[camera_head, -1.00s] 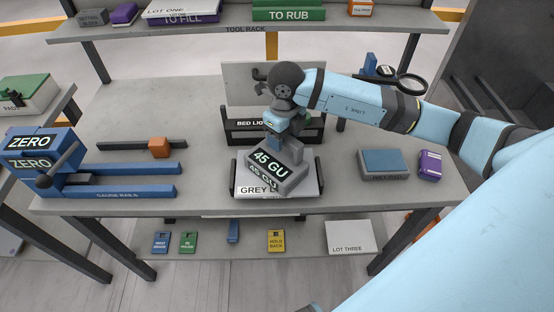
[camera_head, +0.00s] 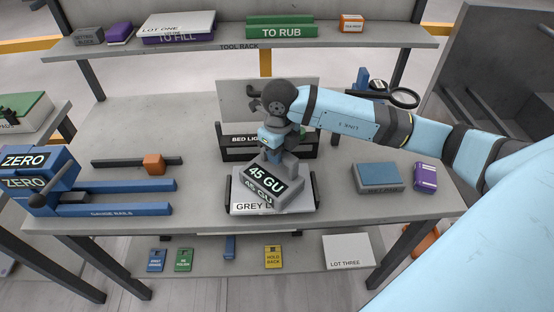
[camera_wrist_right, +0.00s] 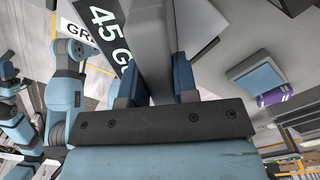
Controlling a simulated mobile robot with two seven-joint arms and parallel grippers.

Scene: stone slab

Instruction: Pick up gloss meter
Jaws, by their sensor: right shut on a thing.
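The gloss meter (camera_head: 274,187) is a grey block with a black display reading "45 GU" and an upright grey handle. It is over the grey slab (camera_head: 302,206) labelled "GREY" in the middle of the bench; I cannot tell whether it touches the slab. My right gripper (camera_head: 272,150) comes down from above and is shut on the meter's handle. In the right wrist view the blue fingers of the right gripper (camera_wrist_right: 158,88) are on both sides of the grey handle, with the meter's display (camera_wrist_right: 110,35) beyond. My left gripper is not in view.
Behind the slab stands a black holder (camera_head: 236,154) labelled "BED LIG". Blue gauge rails (camera_head: 120,209) are at left, with an orange block (camera_head: 154,165) behind. A blue-topped grey box (camera_head: 378,178) and a purple item (camera_head: 425,177) lie at right.

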